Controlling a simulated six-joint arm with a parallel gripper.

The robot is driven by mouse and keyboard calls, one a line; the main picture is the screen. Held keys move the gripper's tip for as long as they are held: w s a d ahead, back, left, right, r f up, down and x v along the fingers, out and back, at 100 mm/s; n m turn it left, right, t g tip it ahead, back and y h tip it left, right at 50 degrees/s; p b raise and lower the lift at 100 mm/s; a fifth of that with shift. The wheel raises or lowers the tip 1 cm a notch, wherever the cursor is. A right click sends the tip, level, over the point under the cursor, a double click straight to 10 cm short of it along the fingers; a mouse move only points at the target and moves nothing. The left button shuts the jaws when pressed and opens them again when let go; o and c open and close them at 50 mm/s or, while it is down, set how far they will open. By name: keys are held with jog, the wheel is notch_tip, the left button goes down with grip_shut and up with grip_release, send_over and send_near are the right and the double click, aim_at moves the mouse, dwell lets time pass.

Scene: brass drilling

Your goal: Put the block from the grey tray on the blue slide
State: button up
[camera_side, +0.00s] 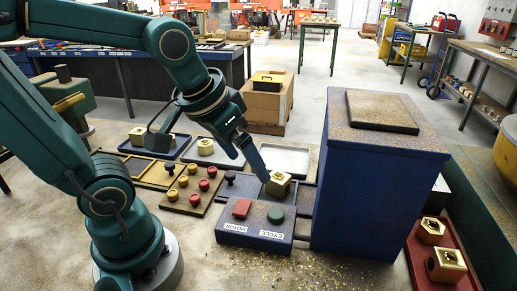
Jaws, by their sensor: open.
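A brass block (279,184) with a hole in its top sits on the dark blue slide (248,188), between a black knob and the blue machine housing. My gripper (264,176) is at the block's left side, its jaws open; the block hides part of them, and I cannot tell whether they touch it. A pale grey tray (289,157) behind the slide looks empty where it shows. Another brass block (205,147) lies in a greyish tray (221,157) further left.
The tall blue housing (365,170) stands close on the right. In front is a control box (255,228) with red and green buttons. A peg board (190,190) with red and yellow knobs lies left. A red tray (422,262) holds brass blocks at right.

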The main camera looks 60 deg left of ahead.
jog(key=shift+m+h, duration=0.4)
jog(key=shift+m, duration=0.5)
jog(key=s, duration=0.1)
jog(key=s+d, duration=0.1)
jog(key=s, duration=0.1)
jog(key=s+d, duration=0.1)
jog(key=shift+s+f, duration=0.15)
jog(key=shift+s, duration=0.25)
